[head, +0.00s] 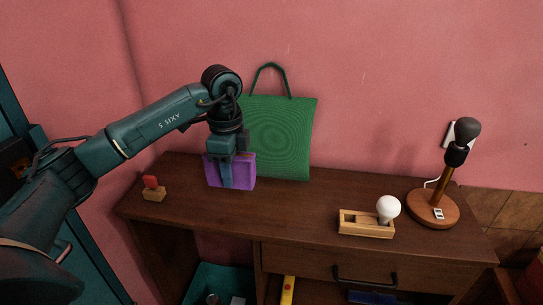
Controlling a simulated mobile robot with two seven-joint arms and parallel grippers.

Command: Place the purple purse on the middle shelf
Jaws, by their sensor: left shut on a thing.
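The purple purse (242,171) is at the back left of the dark wooden desk top, in front of a green bag. My left gripper (227,183) points down over the purse and is shut on it, with a finger across its front face. I cannot tell whether the purse's bottom touches the desk top. The shelf spaces below the desk top show only in part at the bottom of the view. My right gripper is not in view.
A green bag (284,135) leans on the pink wall. A red-topped wooden stamp (153,188) is at the left. A wooden box (367,224) with a white bulb (388,208) and a lamp (437,207) stand right. The desk's middle (290,205) is clear.

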